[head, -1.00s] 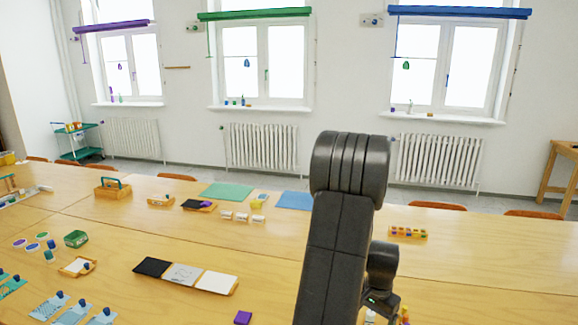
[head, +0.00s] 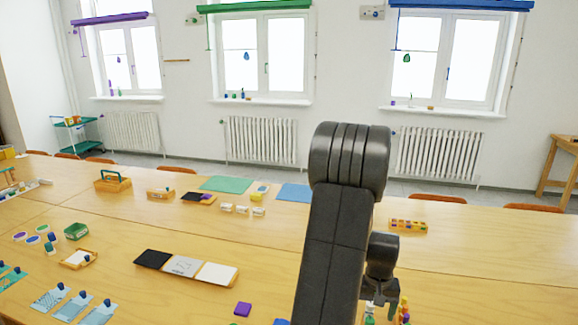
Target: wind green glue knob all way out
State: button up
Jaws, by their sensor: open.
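My gripper (head: 381,296) shows only in part at the bottom of the head view, below my dark wrist and behind my forearm. It hangs low over the near side of the table, and its fingertips are hard to make out. Small upright items with green, white and orange parts stand right by it, among them a green-and-white one (head: 370,313) and a green-and-orange one (head: 404,312). They are cut by the frame's lower edge. I cannot tell which of them, if any, is the green glue knob, or whether the gripper touches one.
The long wooden table (head: 480,265) is mostly bare to the right. A tray of black, grey and white tiles (head: 185,266) lies farther left. A box of coloured pieces (head: 408,226) stands beyond my wrist.

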jog(key=shift+f+b, duration=0.95)
jog(key=shift+f, duration=0.25)
jog(key=shift+c, duration=0.2)
jog(key=c, duration=1.5)
jog(key=shift+o, duration=0.2)
